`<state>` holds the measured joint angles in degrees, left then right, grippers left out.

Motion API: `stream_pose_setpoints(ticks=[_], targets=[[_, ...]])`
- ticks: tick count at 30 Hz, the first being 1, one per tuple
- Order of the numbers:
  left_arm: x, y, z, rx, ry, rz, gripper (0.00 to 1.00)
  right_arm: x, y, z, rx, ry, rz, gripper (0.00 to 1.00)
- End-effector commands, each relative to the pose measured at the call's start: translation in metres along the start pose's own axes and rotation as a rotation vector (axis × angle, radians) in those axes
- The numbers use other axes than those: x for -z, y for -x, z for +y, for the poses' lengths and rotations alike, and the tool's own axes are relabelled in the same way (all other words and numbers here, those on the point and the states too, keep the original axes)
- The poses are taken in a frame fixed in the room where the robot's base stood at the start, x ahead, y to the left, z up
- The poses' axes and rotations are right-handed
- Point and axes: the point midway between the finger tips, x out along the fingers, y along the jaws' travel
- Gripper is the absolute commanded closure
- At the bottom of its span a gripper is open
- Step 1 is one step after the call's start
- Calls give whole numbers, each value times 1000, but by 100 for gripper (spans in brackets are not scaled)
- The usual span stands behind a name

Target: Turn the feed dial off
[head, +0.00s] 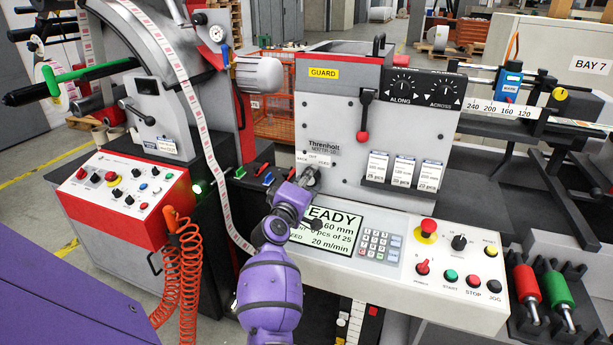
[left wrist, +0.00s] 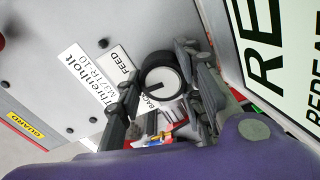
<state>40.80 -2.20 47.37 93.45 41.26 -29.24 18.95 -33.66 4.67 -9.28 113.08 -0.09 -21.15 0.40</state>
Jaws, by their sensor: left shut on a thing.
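The feed dial (left wrist: 162,80) is a round knob with a dark rim and a white face bearing a black pointer mark. In the left wrist view the mark points left, toward the gap between the FEED label (left wrist: 120,64) and the partly covered BACK label (left wrist: 151,103). My left gripper (left wrist: 163,92) is shut on the dial, one finger on either side of it. In the head view my left gripper (head: 302,186) is at the dial below the BACK, OFF, FEED plate (head: 313,160), largely hiding the dial. The OFF mark is hidden in the wrist view. My right gripper is not in view.
Just below the dial is the READY screen (head: 326,230) with a keypad (head: 379,243). A red-knobbed lever (head: 363,135) and card holders (head: 402,172) are to the right. A label strip (head: 207,150) runs down at left. A red control box (head: 128,200) stands further left.

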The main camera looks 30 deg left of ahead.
Motion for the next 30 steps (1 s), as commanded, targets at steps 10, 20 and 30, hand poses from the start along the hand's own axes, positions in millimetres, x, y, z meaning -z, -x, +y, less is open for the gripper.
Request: stream_pose_setpoints(ticks=[10,20,30], targets=[[4,-1,8,-13,80,8,92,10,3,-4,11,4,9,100],[5,-1,8,-14,83,9,92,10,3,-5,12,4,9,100],[4,-1,5,-8,82,6,49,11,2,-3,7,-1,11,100]])
